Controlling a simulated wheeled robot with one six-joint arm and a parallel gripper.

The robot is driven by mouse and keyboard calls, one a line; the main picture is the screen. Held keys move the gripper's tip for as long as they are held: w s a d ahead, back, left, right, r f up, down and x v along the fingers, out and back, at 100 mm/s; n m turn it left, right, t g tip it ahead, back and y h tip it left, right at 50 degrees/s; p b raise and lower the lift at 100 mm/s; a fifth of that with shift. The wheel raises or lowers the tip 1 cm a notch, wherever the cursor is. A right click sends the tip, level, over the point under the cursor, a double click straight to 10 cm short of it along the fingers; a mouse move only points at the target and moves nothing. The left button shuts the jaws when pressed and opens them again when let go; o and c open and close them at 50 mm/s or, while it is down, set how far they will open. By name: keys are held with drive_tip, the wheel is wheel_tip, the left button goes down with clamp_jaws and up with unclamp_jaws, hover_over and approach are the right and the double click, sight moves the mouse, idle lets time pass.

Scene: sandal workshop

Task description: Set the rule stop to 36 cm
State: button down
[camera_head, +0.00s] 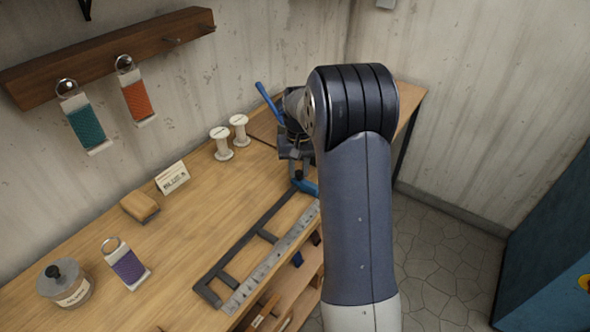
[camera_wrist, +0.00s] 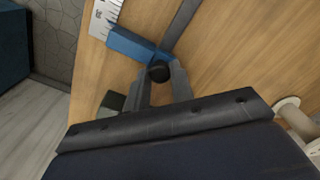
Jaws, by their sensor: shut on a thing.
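The metal rule (camera_head: 268,264) lies along the front edge of the workbench beside a dark frame (camera_head: 240,243). The blue stop (camera_head: 309,188) sits at the rule's far end; in the wrist view the stop (camera_wrist: 138,45) crosses the end of the rule (camera_wrist: 104,15). A round black knob (camera_wrist: 158,71) stands on the stop. My gripper (camera_wrist: 161,80) is shut on the knob, one finger on each side; it shows partly behind my arm in the head view (camera_head: 297,172). The stop's reading on the scale is too small to tell.
Two white spools (camera_head: 221,143) stand behind the rule. A brush (camera_head: 139,206), a small card (camera_head: 172,178), a purple swatch (camera_head: 128,268) and a lidded jar (camera_head: 64,286) are on the bench (camera_head: 190,235). Swatches hang from a wall rack (camera_head: 110,57). My arm hides the right side.

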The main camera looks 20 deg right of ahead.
sight(300, 171)
drive_tip(key=shift+w+d+r, duration=0.1)
drive_tip(key=shift+w+r, duration=0.05)
drive_tip(key=c, duration=1.2)
unclamp_jaws()
wheel_tip(300, 171, up, 11)
drive_tip(key=shift+f+b, duration=0.2)
drive_tip(key=shift+b, duration=0.1)
drive_tip(key=shift+d, duration=0.1)
